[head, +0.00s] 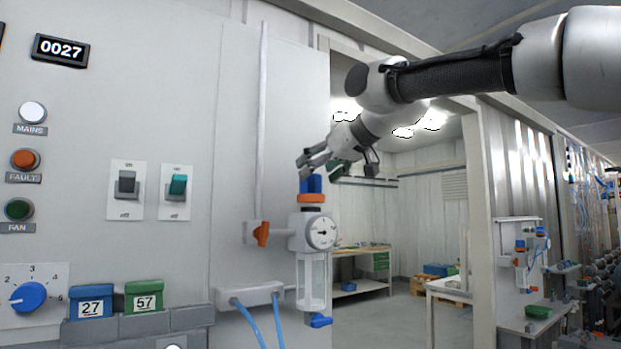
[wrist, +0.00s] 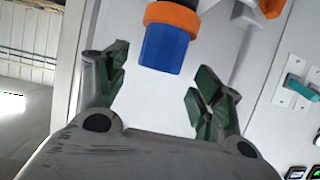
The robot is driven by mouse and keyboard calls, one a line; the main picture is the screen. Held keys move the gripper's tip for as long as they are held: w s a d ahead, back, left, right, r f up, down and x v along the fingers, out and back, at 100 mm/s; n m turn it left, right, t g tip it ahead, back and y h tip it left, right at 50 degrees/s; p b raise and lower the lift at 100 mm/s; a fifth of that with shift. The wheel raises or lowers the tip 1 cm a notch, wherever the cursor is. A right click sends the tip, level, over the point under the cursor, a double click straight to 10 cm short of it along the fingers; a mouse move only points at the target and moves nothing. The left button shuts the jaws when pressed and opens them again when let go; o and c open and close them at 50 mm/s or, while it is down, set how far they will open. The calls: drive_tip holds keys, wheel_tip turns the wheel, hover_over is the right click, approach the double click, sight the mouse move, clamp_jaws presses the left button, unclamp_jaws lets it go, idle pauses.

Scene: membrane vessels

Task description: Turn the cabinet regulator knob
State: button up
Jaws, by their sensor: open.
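The regulator knob (head: 311,184) is blue and sits on an orange collar on top of the regulator, which has a round gauge (head: 322,231) and a clear bowl below. In the wrist view the blue knob (wrist: 164,48) and its orange collar (wrist: 172,17) show at the top centre. My gripper (head: 322,163) is just above the knob in the head view. In the wrist view my gripper (wrist: 156,90) is open, with green-padded fingers spread to either side and the knob lying ahead between them. I see no contact with the knob.
An orange valve handle (head: 262,234) is on the pipe left of the gauge. The cabinet wall holds two switches (head: 151,190), several lamps and a blue dial (head: 28,297). Blue and green boxes (head: 143,297) stand on a ledge. An open doorway lies to the right.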

sight(311, 177)
drive_tip(key=shift+x, duration=2)
drive_tip(key=c, duration=1)
drive_tip(key=shift+f+h, duration=0.1)
drive_tip(key=shift+h, duration=0.2)
